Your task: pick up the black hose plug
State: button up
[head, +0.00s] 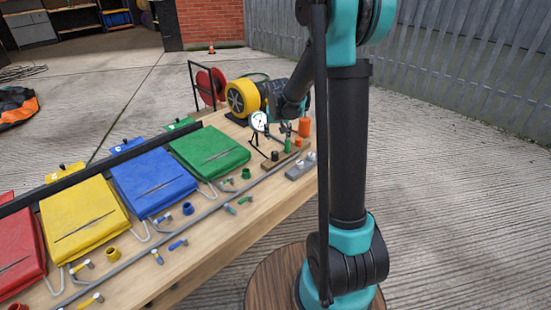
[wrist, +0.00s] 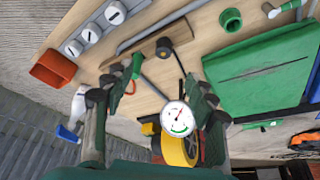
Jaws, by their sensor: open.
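A small black plug-like piece (wrist: 163,47) stands on a narrow wooden strip (wrist: 185,27) in the wrist view, beyond my fingertips and near the top middle. It looks like the black hose plug. In the head view a small dark piece (head: 275,156) shows on the wooden strip beside the gauge stand. My gripper (wrist: 150,97) is open, with one finger on each side of the wrist view and nothing held. The plug is apart from both fingers. In the head view my arm and the equipment hide most of the gripper.
A round gauge (wrist: 176,118) on a thin stand and a yellow wheel-shaped machine (wrist: 178,148) show between or behind my fingers. A green upright piece (wrist: 136,66) is close to the plug. An orange box (wrist: 52,68) and grey dial box (wrist: 95,33) stand left. Green bag (wrist: 262,75) lies right.

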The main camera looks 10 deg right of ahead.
jog(key=w, duration=0.2)
send_near(275, 153)
jog(key=x, duration=0.5)
jog(key=shift+d+f, duration=0.15)
jog(key=shift+f, duration=0.05)
jog(key=shift+x, duration=2.6)
jog(key=shift+w+r, duration=0.1)
jog(key=shift+w, duration=0.05)
jog(key=shift+c, duration=0.6)
jog(key=c, duration=1.1)
jog(key=shift+c, duration=0.2)
